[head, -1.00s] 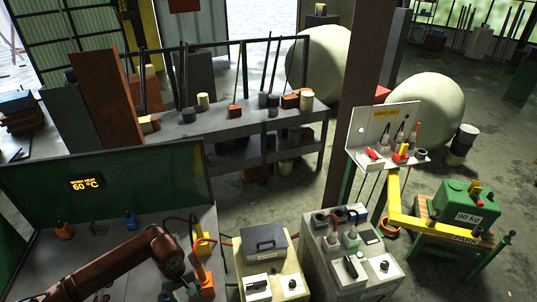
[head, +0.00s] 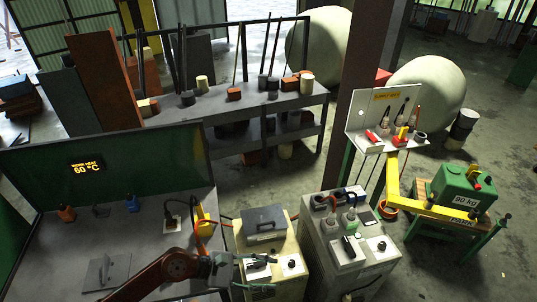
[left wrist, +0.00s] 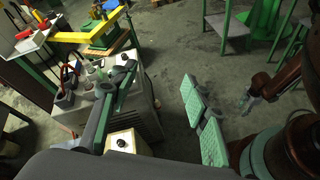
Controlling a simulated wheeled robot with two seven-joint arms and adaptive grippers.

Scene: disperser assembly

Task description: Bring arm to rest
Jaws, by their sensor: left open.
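My left arm, with a rusty brown link (head: 180,265), comes in from the bottom left in the head view. Its gripper (head: 255,271) is above the front of the cream cabinet. In the left wrist view the left gripper (left wrist: 158,75) is wide open, its green-padded fingers far apart with nothing between them. A second brown arm of mine shows at the right edge of the left wrist view. Its small greenish gripper (left wrist: 252,98) hangs over the floor, too unclear to tell open from shut.
The cream cabinet (head: 285,235) and grey cabinet (head: 322,250) stand close to the left gripper. The workbench (head: 140,250) has a 60 °C display (head: 87,167), small bottles and a grey handled plate (head: 105,270). A yellow crane arm (head: 430,211) is at right. Open floor lies beyond.

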